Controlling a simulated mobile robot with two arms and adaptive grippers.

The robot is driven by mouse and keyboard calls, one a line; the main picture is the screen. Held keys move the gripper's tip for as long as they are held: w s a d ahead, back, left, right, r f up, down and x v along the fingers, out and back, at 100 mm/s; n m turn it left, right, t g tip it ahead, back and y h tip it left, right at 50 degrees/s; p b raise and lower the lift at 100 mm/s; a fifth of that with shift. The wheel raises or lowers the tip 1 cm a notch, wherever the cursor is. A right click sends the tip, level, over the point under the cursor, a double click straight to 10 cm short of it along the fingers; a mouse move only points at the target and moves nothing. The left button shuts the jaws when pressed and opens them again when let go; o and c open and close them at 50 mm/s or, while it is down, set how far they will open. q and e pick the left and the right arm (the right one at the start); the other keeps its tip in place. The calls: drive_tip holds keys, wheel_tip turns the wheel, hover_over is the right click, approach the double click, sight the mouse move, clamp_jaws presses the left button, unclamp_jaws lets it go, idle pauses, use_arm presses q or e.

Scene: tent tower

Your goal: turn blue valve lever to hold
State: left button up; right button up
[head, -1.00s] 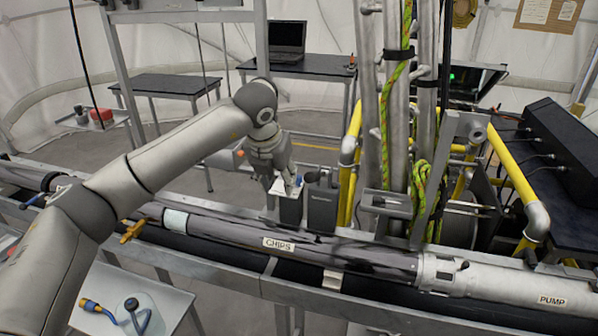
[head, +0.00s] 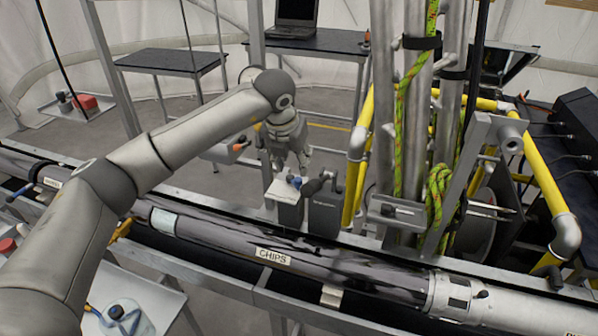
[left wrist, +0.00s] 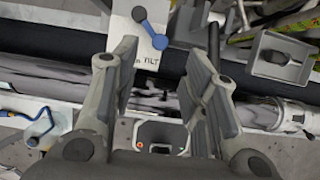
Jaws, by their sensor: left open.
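The blue valve lever (head: 295,181) sits on a white-topped box (head: 283,193) behind the long grey pipe. In the left wrist view the blue lever (left wrist: 152,30) lies slantwise across a white plate (left wrist: 128,18), with round ends. Lettering on the plate is partly hidden by the lever and finger. My left gripper (head: 290,164) is open and empty, just above and behind the lever, apart from it as far as I can tell. In the left wrist view its two fingers (left wrist: 160,60) stand wide apart, with the lever beyond their tips. My right gripper is not in view.
A dark box with a black handle (head: 318,185) stands right beside the lever's box. The pipe labelled CHIPS (head: 215,236) runs across in front. Yellow pipes (head: 358,150) and upright grey pipes with green rope (head: 400,95) stand close on the right.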

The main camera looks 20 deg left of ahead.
sight(298, 179)
use_arm(q)
drive_tip(key=p+x, duration=0.2)
drive_tip(key=x, duration=0.2)
drive_tip(key=shift+f, duration=0.4)
drive_tip(key=x, duration=0.2)
drive_tip(key=shift+w+f+p, duration=0.25)
drive_tip(key=shift+w+p, duration=0.1)
drive_tip(key=shift+p, duration=0.05)
drive_tip(key=shift+w+f, duration=0.1)
drive_tip(key=shift+f, duration=0.35)
drive_tip(key=shift+c, duration=0.9)
drive_tip(key=c, duration=0.5)
clamp_jaws()
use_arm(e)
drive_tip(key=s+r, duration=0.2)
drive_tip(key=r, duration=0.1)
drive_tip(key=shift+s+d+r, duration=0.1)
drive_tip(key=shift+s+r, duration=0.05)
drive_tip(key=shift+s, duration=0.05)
